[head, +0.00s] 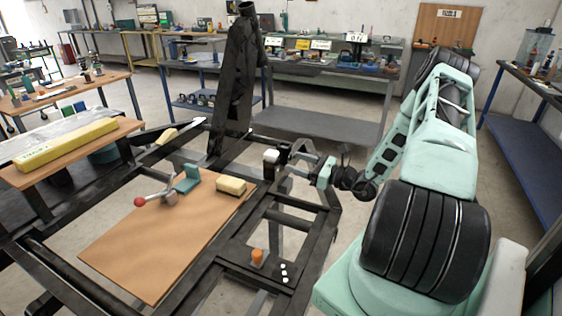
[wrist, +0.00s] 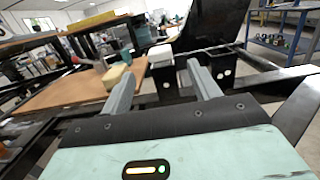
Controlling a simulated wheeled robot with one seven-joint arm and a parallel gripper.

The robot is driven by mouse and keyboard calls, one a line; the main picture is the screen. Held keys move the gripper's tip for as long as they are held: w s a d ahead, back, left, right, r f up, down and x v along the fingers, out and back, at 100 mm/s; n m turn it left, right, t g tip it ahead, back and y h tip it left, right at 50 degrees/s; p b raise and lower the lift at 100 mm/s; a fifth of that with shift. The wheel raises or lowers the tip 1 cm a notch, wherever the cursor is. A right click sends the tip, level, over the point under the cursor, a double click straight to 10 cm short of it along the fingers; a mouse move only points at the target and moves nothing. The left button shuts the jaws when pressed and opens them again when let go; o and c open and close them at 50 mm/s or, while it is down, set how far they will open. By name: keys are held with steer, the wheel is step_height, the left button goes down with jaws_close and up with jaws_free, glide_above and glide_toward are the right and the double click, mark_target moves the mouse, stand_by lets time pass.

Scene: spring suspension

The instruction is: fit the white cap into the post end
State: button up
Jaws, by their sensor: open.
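The white cap (head: 271,155) is a small pale block at the top of a short dark post (head: 270,169) on the black frame. How deep it sits in the post end I cannot tell. In the wrist view the cap (wrist: 160,53) appears ahead, between the lines of the two grey fingers. My gripper (head: 294,157) is just right of the cap in the head view, its fingers pointing left toward it. In the wrist view my gripper (wrist: 161,70) is open, the fingers wide apart, with nothing seen clamped between them.
A wooden board (head: 150,250) on the frame carries a yellow block (head: 231,186), a teal bracket (head: 187,179) and a red-knobbed lever (head: 140,201). An orange knob (head: 257,257) sits nearer on the frame. A tall dark column (head: 236,85) rises behind the cap.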

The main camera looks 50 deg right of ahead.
steer(key=b+v, duration=0.1)
steer(key=v, duration=0.5)
steer(key=shift+s, duration=0.45)
steer(key=shift+d+f, duration=0.1)
steer(key=shift+d, duration=0.05)
steer(key=w+a+r+n+g+y, duration=0.2)
steer(key=a+n+g+y, duration=0.25)
steer(key=a, duration=0.35)
steer(key=w+a+r+n+g+y, duration=0.25)
steer(key=a+n+g, duration=0.2)
steer(key=a, duration=0.35)
steer(key=s+a+r+n+g, duration=0.1)
steer(key=s+a+n+g, duration=0.1)
steer(key=a+n+g, duration=0.4)
steer(key=s+a+r+n+g, duration=0.2)
steer(key=a+n+g, duration=0.1)
steer(key=a, duration=0.5)
steer(key=s+a+r+n+h, duration=0.2)
steer(key=s+a+n+h, duration=0.4)
steer(key=n, duration=0.5)
steer(key=s+a+r+n+h, duration=0.3)
steer(key=s+a+n+h, duration=0.3)
steer(key=s+a+n, duration=0.3)
steer(key=shift+s+a+r+n+h, duration=0.15)
steer(key=shift+s+a+n+h, duration=0.15)
steer(key=shift+s+n, duration=0.55)
